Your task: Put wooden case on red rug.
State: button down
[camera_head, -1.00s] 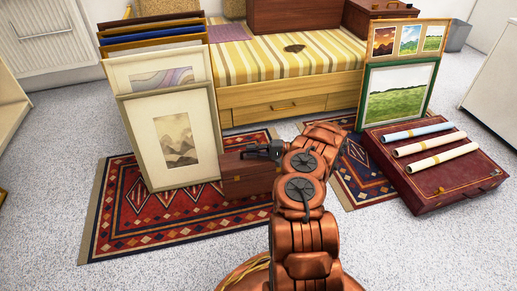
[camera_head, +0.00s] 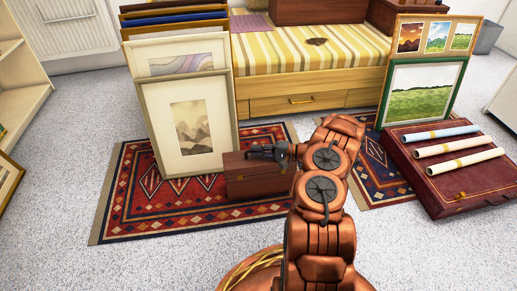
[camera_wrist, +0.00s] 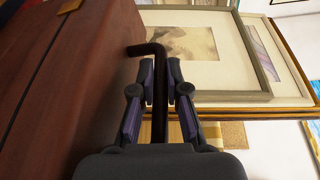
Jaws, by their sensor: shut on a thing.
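The wooden case (camera_head: 256,181) is a reddish-brown box, seen over the right part of the red rug (camera_head: 130,215), just right of the leaning framed print. My gripper (camera_head: 270,151) is at the case's top edge. In the wrist view the case (camera_wrist: 75,60) fills the left side, and my gripper (camera_wrist: 160,80) is shut on its dark bent handle (camera_wrist: 159,100). The case looks level. Whether its underside touches the rug or hangs slightly above it, I cannot tell. My arm hides part of its right side.
Framed prints (camera_head: 190,130) lean in a stack on the rug's back part. A yellow-striped daybed (camera_head: 310,60) stands behind. A blue patterned rug (camera_head: 375,175) and a maroon portfolio (camera_head: 445,185) with rolled papers lie right. Speckled floor (camera_head: 180,265) is clear in front.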

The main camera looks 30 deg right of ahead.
jog(key=shift+f, duration=0.6)
jog(key=c, duration=1.2)
grip_release()
